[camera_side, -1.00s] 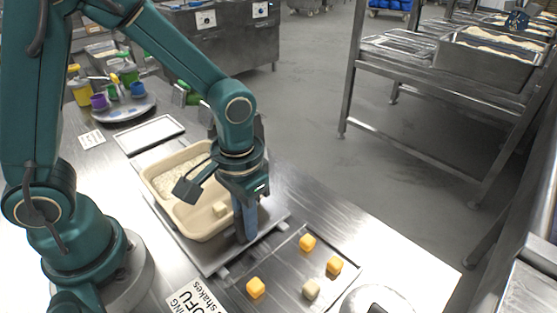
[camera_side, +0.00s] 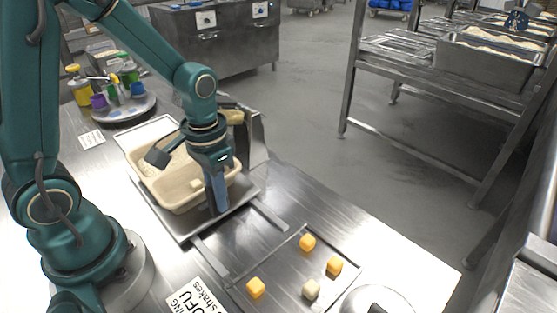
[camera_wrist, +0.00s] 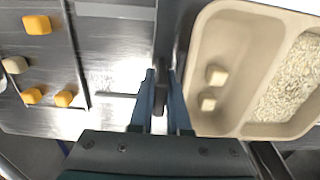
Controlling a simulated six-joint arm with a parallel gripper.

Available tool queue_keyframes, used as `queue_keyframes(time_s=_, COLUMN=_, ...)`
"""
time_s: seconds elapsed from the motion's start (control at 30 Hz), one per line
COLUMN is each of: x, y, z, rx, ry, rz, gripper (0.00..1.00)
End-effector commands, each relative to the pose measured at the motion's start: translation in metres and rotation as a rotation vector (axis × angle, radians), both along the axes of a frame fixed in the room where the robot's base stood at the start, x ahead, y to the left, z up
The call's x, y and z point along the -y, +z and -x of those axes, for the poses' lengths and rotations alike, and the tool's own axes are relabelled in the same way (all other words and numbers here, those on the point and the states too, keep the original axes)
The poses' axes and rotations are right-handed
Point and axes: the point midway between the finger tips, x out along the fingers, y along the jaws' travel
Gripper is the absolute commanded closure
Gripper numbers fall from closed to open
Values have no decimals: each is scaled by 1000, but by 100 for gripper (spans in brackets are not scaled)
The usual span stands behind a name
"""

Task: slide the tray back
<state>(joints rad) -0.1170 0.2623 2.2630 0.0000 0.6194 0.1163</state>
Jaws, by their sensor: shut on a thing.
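The metal tray (camera_side: 188,234) lies flat on the bench with a beige two-part container (camera_side: 180,203) on it. In the wrist view the container (camera_wrist: 217,122) holds two pale cubes (camera_wrist: 212,89) in one compartment and white grains (camera_wrist: 290,85) in the other. My gripper (camera_side: 219,207) is down at the tray's near edge. In the wrist view my gripper (camera_wrist: 160,100) is shut on a small dark handle of the tray, beside the container. The fingers hide part of the handle and edge.
Two rails (camera_side: 270,215) run on the bench in front of the tray. A flat plate with several orange cubes (camera_side: 308,242) and one pale cube (camera_side: 311,289) lies nearer the camera. A round board with small cups (camera_side: 125,106) stands at the back left.

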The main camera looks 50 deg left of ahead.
Motion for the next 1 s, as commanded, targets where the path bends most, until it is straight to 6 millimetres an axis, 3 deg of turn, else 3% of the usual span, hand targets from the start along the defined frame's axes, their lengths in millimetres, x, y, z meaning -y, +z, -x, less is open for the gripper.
queue_keyframes(time_s=0.2, x=-28, y=0, z=-2, rx=11, ry=5, rz=-2, gripper=100)
queue_keyframes(time_s=0.6, x=-34, y=0, z=-2, rx=12, ry=0, rz=-6, gripper=100)
queue_keyframes(time_s=0.63, x=-34, y=0, z=-2, rx=12, ry=0, rz=-6, gripper=73)
queue_keyframes(time_s=1.0, x=-32, y=0, z=-1, rx=6, ry=0, rz=-2, gripper=72)
